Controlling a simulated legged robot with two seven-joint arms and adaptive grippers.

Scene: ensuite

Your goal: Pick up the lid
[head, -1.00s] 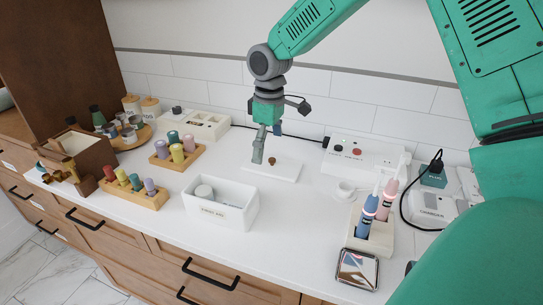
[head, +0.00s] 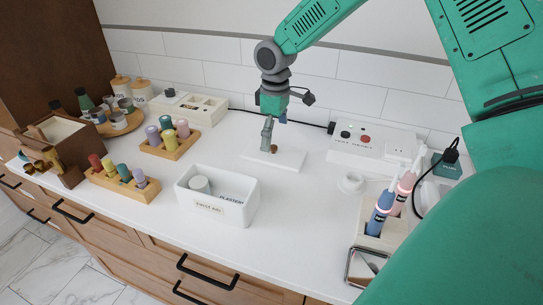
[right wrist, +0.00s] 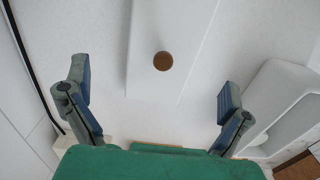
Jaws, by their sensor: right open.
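The lid (head: 290,162) is a flat white rectangular plate with a small round brown knob (head: 274,149). It lies on the white counter behind the open white box. My right gripper (head: 268,136) is over the lid, pointing down, with its fingertips close to the knob. In the right wrist view the lid (right wrist: 190,30) runs up from between my two widely spread fingers, and the knob (right wrist: 163,61) is between and slightly beyond them. The gripper is open and empty. My left gripper is not in view.
The open white box (head: 240,212) holds a round white item and stands in front of the lid. A white unit with buttons (head: 372,142) is to the right, near toothbrushes in a holder (head: 378,225). Wooden peg racks (head: 150,190) stand left. The counter around the lid is clear.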

